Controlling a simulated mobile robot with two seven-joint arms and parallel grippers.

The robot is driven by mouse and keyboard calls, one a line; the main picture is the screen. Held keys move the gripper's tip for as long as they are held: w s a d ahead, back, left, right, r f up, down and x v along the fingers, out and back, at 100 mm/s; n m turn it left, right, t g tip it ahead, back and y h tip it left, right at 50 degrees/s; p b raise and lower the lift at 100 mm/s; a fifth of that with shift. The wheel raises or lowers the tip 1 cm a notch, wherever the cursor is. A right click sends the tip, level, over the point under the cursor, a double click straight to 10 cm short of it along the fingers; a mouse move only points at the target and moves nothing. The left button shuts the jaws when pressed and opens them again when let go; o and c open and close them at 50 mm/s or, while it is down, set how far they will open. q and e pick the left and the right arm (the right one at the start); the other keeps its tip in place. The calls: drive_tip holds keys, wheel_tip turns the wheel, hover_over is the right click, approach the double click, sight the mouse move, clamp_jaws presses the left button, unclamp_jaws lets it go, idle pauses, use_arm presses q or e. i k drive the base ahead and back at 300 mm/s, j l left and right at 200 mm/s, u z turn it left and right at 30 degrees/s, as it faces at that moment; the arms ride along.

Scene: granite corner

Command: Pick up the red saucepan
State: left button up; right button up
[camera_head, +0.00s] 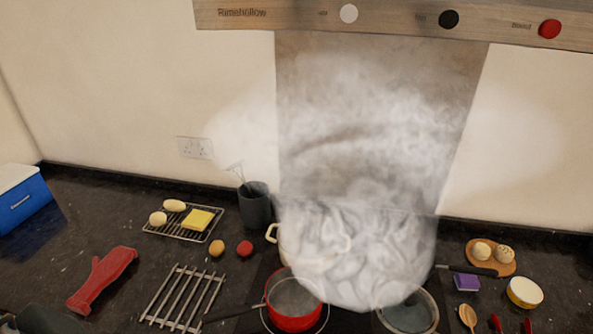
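The red saucepan (294,320) stands on the hob at the bottom middle of the view. It is upright, with its dark handle (236,312) pointing left over the counter beside the steel rack. Its grey inside shows, and steam drifts just above its far rim.
Steam hides most of a cream-handled pot (273,233) behind the saucepan. A grey pan (410,314) is to the right. A steel rack (184,298) and a red oven mitt (103,278) lie left. A utensil pot (256,205) stands behind. Small red items (496,322) are at lower right.

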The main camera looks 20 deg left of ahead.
sight(292, 306)
drive_tip(key=u, duration=0.7)
drive_tip(key=i+j+z, duration=0.1)
drive_tip(key=j, duration=0.25)
drive_tip(key=i+j+z, duration=0.1)
drive_tip(key=i+j, duration=0.25)
drive_tip(key=i+j+z, duration=0.1)
drive_tip(key=j, duration=0.35)
drive_tip(key=i+j+z, duration=0.15)
drive_tip(key=j, duration=0.25)
drive_tip(key=i, duration=0.1)
